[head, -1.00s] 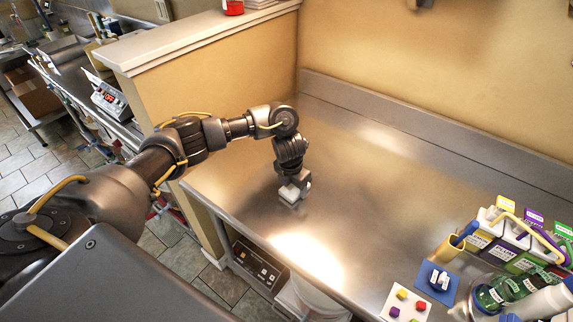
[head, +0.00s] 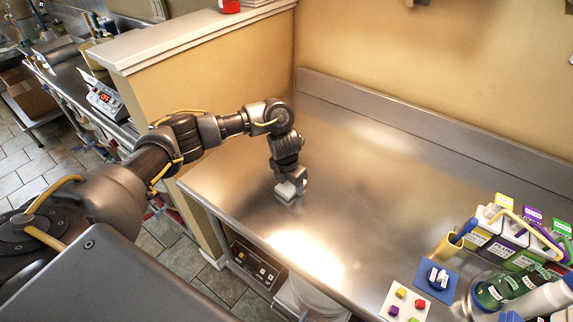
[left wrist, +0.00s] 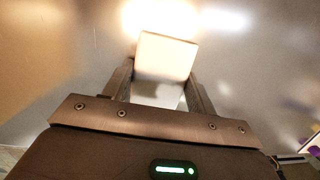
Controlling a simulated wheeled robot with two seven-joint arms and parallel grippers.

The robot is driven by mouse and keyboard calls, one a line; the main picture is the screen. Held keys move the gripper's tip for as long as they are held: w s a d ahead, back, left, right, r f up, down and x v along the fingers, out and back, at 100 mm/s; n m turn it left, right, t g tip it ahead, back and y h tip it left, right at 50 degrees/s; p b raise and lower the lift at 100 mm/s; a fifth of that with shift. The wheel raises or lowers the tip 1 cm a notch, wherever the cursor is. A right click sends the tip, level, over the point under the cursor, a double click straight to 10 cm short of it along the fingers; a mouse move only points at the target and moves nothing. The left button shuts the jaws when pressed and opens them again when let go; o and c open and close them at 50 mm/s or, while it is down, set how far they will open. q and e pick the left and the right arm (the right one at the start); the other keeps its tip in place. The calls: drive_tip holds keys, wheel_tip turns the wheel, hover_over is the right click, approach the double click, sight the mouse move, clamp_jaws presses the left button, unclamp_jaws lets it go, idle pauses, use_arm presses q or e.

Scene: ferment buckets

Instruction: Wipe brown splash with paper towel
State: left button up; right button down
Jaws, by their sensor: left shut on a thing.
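My left gripper (head: 290,185) is low at the steel worktop (head: 375,185), in the left middle of the head view. It is shut on a folded white paper towel (left wrist: 165,55), which sticks out between the fingers in the left wrist view. In the head view the towel (head: 288,198) is at or just above the worktop; I cannot tell if it touches. No brown splash shows on the visible steel; any part under the towel or gripper is hidden, and bright glare covers the steel in front. My right gripper is not in view.
A tan partition (head: 200,100) bounds the left. The middle worktop is clear.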

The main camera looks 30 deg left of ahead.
use_arm(q)
drive_tip(key=shift+w+a+f, duration=0.1)
drive_tip(key=shift+a, duration=0.75)
wheel_tip(320, 180, up, 3)
drive_tip(key=shift+f+p, duration=0.15)
drive_tip(key=shift+p, duration=0.65)
wheel_tip(320, 180, up, 6)
drive_tip(key=p, duration=0.5)
drive_tip(key=shift+f, duration=0.25)
